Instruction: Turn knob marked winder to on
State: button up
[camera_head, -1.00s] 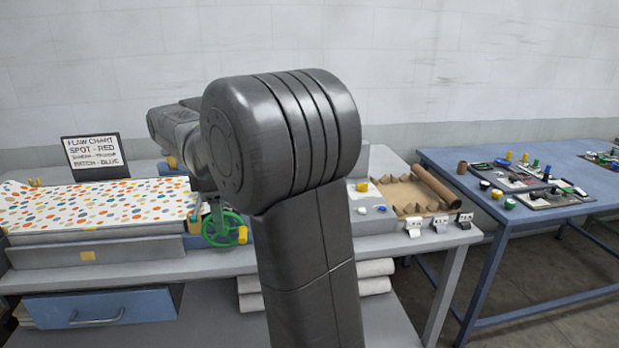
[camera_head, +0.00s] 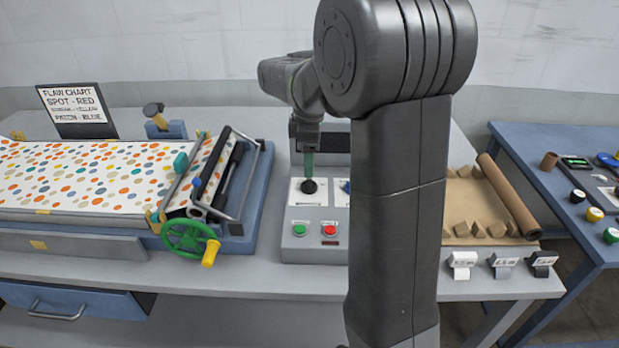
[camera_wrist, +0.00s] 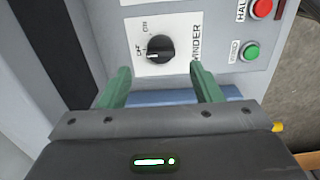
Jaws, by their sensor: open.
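The black winder knob (camera_wrist: 160,48) sits on a white plate (camera_wrist: 178,22) in the wrist view. The plate reads WINDER, with OFF and ON beside the knob. The knob's white mark points toward the OFF side. My gripper (camera_wrist: 161,74) is open, its two green fingers apart, with the knob just beyond the tips and between their lines; no touch shows. In the head view the knob (camera_head: 309,186) is on the grey control box (camera_head: 290,241), and my gripper (camera_head: 308,172) is right above it, its jaw gap too small to judge.
Green (camera_head: 299,230) and red (camera_head: 329,231) buttons sit on the box front, below the knob. A roller unit with a green handwheel (camera_head: 190,238) stands to the left. My arm hides the box's right part. A brown paper roll (camera_head: 508,197) lies to the right.

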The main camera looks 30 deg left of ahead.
aim_at(309, 181)
notch_tip(309, 181, down, 6)
jog(key=shift+s+f, duration=0.1)
jog(key=shift+c, duration=0.5)
jog(key=c, duration=0.9)
jog(key=shift+m, duration=0.3)
jog(key=m+p, duration=0.1)
jog(key=m, duration=0.4)
jog(key=m+p, duration=0.1)
jog(key=m, duration=0.5)
jog(key=shift+m, duration=0.3)
